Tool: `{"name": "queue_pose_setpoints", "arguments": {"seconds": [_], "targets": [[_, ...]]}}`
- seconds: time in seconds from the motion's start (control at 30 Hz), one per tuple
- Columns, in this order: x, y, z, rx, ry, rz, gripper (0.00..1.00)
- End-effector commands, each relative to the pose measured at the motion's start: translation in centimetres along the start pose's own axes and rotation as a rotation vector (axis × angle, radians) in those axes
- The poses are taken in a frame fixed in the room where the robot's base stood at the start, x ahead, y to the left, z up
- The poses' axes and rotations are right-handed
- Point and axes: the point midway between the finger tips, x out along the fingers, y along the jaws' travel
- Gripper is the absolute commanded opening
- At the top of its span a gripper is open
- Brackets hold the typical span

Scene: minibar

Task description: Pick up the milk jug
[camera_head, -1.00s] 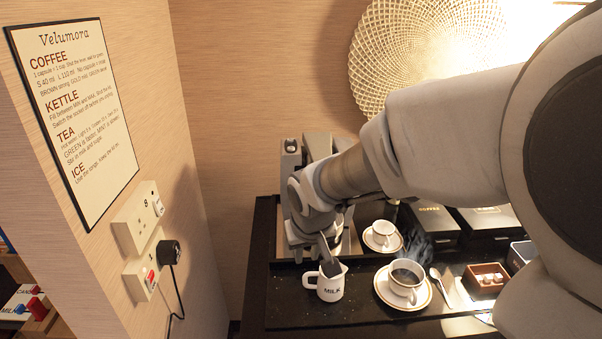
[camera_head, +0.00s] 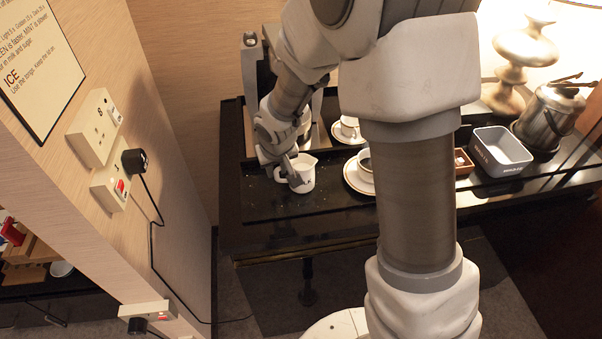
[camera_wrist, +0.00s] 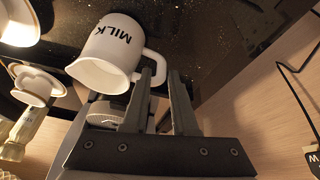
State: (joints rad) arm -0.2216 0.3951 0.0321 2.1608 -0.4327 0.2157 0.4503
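The milk jug (camera_head: 303,174) is white, marked MILK, and stands on the black counter tray. My gripper (camera_head: 284,172) is low at the jug's left side, where its handle is. In the wrist view the jug (camera_wrist: 108,52) shows its lettering and its handle (camera_wrist: 158,66). My gripper's two fingers (camera_wrist: 160,76) are apart there, with the handle's outer part appearing between their tips. I cannot tell whether either finger touches it.
A cup on a saucer (camera_head: 349,182) stands right of the jug, partly behind my arm. Another small cup (camera_head: 349,127) is behind. A grey bin (camera_head: 500,153) and a metal ice bucket (camera_head: 549,117) are farther right. A wall with sockets (camera_head: 95,128) is at left.

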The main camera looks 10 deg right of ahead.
Motion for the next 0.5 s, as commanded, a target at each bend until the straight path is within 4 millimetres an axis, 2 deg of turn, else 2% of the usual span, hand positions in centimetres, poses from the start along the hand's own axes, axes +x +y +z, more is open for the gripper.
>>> {"name": "queue_pose_setpoints", "arguments": {"seconds": [0.13, 0.4, 0.43, 0.5], "targets": [[1.40, -0.08, 0.01, -0.002, 0.000, 0.000, 0.26], [1.63, -0.05, -0.04, -0.001, 0.001, 0.000, 0.26], [1.63, -0.05, -0.04, -0.001, 0.001, 0.000, 0.24], [1.62, -0.05, -0.04, -0.001, 0.001, 0.000, 0.12]]}}
